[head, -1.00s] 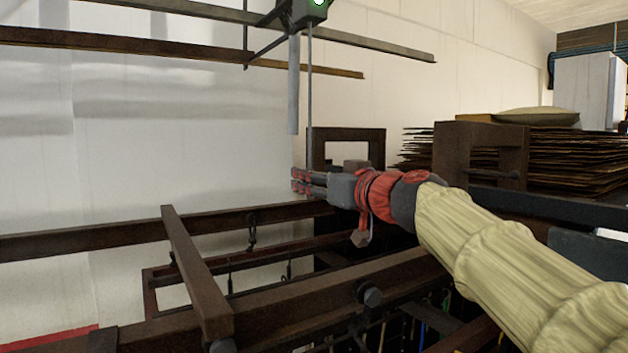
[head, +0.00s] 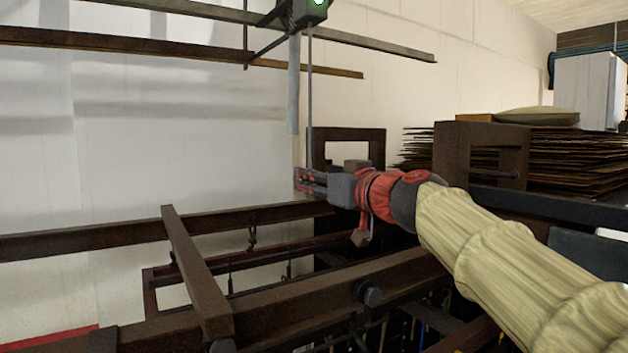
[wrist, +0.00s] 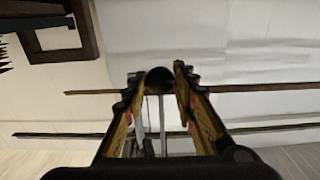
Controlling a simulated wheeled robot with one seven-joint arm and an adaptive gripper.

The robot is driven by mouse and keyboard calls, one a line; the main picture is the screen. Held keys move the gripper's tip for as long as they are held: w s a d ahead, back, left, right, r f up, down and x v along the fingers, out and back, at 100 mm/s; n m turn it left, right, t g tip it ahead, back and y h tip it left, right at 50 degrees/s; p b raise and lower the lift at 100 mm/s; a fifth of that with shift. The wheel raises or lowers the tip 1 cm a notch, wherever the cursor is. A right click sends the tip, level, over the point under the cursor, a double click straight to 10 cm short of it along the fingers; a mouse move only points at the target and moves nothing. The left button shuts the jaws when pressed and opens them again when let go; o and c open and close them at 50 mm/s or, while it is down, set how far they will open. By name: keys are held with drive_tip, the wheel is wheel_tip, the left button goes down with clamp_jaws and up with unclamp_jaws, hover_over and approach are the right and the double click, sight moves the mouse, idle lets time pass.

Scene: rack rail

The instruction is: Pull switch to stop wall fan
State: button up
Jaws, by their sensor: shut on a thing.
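A dark switch box with a lit green lamp (head: 317,4) hangs at the top of the head view. A thin grey pull cord or rod (head: 309,90) runs straight down from it to my gripper (head: 308,180). My gripper is shut on the lower end of this pull. In the wrist view, a dark round knob (wrist: 160,80) sits between the fingertips, with the thin pull running away behind it. A thicker grey tube (head: 294,85) hangs just left of the pull, apart from the fingers. No fan shows in these views.
Brown rack beams (head: 190,270) lie below and left of my gripper. A dark square frame (head: 347,133) stands close behind it. Stacked flat sheets (head: 570,160) lie at the right. Long rails (head: 180,55) cross above. The space left of the gripper is open.

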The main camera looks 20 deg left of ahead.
drive_tip(key=shift+f+b, duration=0.65)
drive_tip(key=shift+b, duration=0.1)
drive_tip(key=shift+f+b, duration=0.45)
drive_tip(key=shift+b, duration=0.2)
drive_tip(key=shift+r, duration=0.1)
drive_tip(key=shift+r+p, duration=0.65)
drive_tip(key=shift+r, duration=0.4)
drive_tip(key=o, duration=1.2)
drive_tip(key=shift+o, duration=0.2)
